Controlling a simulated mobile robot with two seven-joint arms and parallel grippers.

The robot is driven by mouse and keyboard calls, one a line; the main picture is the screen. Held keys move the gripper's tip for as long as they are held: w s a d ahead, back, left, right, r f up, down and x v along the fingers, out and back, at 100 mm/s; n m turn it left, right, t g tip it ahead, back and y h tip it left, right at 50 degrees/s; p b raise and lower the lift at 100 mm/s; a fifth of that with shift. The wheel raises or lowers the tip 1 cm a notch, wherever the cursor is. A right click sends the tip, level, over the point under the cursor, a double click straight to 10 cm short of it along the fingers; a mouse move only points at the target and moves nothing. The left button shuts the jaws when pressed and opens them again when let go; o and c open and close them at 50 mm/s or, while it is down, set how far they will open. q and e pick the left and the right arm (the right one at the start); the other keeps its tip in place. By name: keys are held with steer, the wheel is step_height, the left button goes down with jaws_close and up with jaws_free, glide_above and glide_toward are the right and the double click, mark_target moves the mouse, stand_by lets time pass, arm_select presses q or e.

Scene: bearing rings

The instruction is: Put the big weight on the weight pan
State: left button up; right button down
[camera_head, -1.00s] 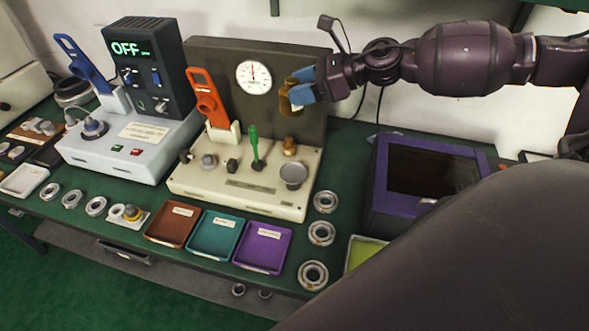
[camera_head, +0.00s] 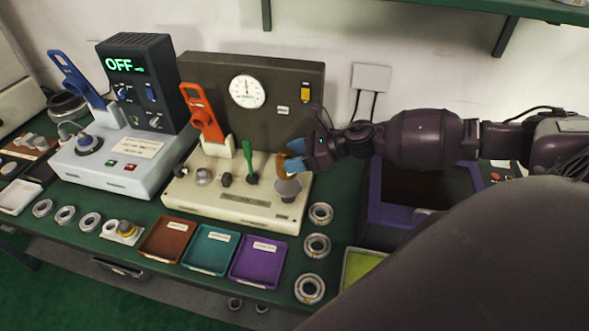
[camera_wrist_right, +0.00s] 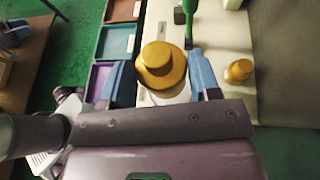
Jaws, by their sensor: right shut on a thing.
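The big weight (camera_wrist_right: 160,68) is a brass-coloured stepped cylinder between the blue fingers of my right gripper (camera_wrist_right: 163,80), which is shut on it. In the head view, my right gripper (camera_head: 296,157) holds the weight over the tester's front right. The weight pan (camera_head: 289,187), a grey round dish on a short stem, is just below the weight; its pale disc (camera_wrist_right: 172,96) shows partly under the weight in the wrist view. I cannot tell if they touch. A smaller brass weight (camera_wrist_right: 239,70) stands apart, to the right in the wrist view. My left gripper is not in view.
The cream tester (camera_head: 235,206) has a green lever (camera_head: 248,155), an orange handle (camera_head: 201,112) and a dial panel (camera_head: 246,92) behind. Brown, teal and purple trays (camera_head: 259,262) lie in front. Bearing rings (camera_head: 317,245) and a purple-edged bin (camera_head: 378,205) are to the right.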

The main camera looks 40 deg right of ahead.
steer(key=shift+f, duration=2.15)
steer(key=shift+f, duration=0.2)
